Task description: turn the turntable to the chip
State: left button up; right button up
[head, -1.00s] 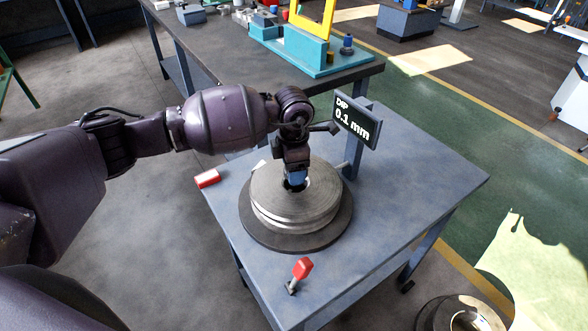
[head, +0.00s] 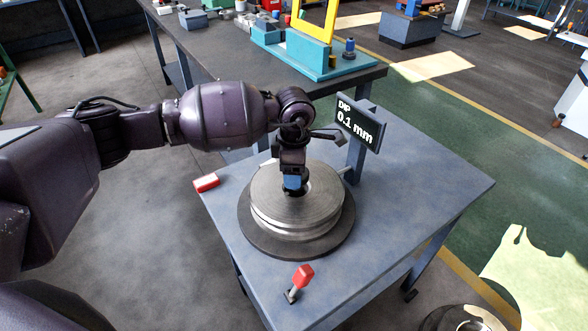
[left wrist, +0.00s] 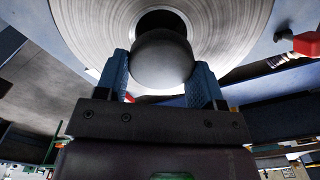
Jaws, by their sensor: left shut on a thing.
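The turntable (head: 250,238) is a dark round base on the blue-grey table, with a grey metal disc stack (head: 315,207) on it. My left gripper (head: 293,190) points down at the disc centre from above. In the left wrist view its blue fingers (left wrist: 163,85) are shut on a dark round knob (left wrist: 163,60) in front of the disc's central hole. A display (head: 358,125) behind reads "DIP 0.1 mm". My right gripper is not in view.
A red block (head: 206,183) lies at the table's (head: 420,180) left edge. A red-handled lever (head: 303,276) stands at the front. A dark bench (head: 230,60) with a yellow frame stands behind. The table's right side is clear.

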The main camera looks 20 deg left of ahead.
pick_arm(q)
jog(key=o, duration=1.3)
jog(key=shift+r, duration=0.6)
notch_tip(320, 180, up, 8)
jog(key=shift+r, duration=0.85)
